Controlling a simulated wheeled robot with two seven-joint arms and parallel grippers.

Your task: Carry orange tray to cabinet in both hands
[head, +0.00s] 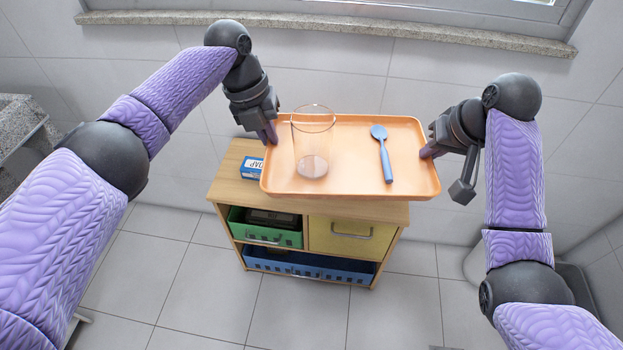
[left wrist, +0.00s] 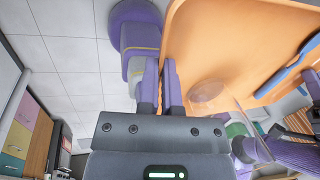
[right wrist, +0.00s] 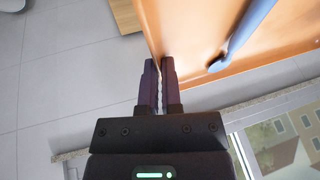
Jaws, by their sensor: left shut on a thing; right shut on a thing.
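The orange tray (head: 345,160) is held up between my two grippers, above the wooden cabinet (head: 240,187), and looks roughly level. It carries a clear glass (head: 312,150), standing upright on its left half, and a blue spoon (head: 383,155) on its right half. My left gripper (head: 269,133) is shut on the tray's left rim; the tray's edge also shows between the fingers in the left wrist view (left wrist: 171,60). My right gripper (head: 428,150) is shut on the right rim, which also shows in the right wrist view (right wrist: 165,40). The tray hides much of the cabinet top.
A blue and white soap box (head: 250,167) lies on the cabinet top, close to the tray's left edge. The cabinet holds a green bin (head: 265,232), a yellow drawer (head: 350,235) and a blue basket (head: 310,267). A tiled wall and stone sill (head: 330,30) are behind.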

